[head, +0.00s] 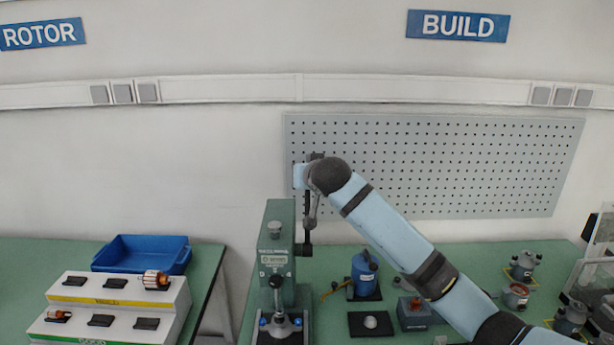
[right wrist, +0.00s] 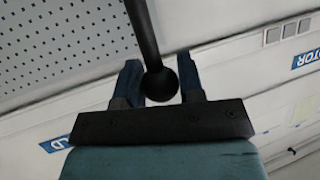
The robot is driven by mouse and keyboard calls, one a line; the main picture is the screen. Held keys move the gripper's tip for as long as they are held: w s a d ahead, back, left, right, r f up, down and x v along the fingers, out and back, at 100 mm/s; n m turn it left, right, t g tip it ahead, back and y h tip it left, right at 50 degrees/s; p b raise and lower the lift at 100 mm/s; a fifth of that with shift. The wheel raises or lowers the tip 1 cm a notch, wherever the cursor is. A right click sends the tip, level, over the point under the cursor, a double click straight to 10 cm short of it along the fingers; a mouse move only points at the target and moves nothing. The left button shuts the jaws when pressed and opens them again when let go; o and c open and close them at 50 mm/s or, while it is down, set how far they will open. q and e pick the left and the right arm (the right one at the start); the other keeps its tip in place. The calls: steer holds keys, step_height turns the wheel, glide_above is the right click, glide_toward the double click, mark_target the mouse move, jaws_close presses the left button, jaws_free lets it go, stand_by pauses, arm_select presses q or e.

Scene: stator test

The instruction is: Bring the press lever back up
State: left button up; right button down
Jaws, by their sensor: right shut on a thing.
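The green arbor press (head: 277,235) stands on the green bench in the head view. Its dark lever (head: 307,205) rises almost upright from the pivot on the press's right side. My right gripper (head: 314,190) is at the lever's top end, partly hidden by my own wrist in the head view. In the right wrist view my right gripper (right wrist: 161,82) is shut on the lever's round black knob (right wrist: 159,84), with a blue finger on each side. The lever rod (right wrist: 143,30) runs from the knob to the top of that picture. My left gripper is not in view.
A grey pegboard (head: 450,150) is on the wall behind my right arm. A blue bin (head: 140,255) and a stepped rack (head: 120,295) are on the left bench.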

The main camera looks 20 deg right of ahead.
steer(key=c, duration=0.8)
jaws_free()
steer(key=shift+w+d+f, duration=0.1)
steer(key=shift+o, duration=0.2)
steer(key=shift+s+r, duration=0.2)
steer(key=shift+s, duration=0.3)
steer(key=b+v, duration=0.2)
steer(key=v, duration=1)
steer(key=shift+s+r, duration=0.2)
steer(key=shift+s, duration=0.15)
steer(key=shift+f, duration=0.1)
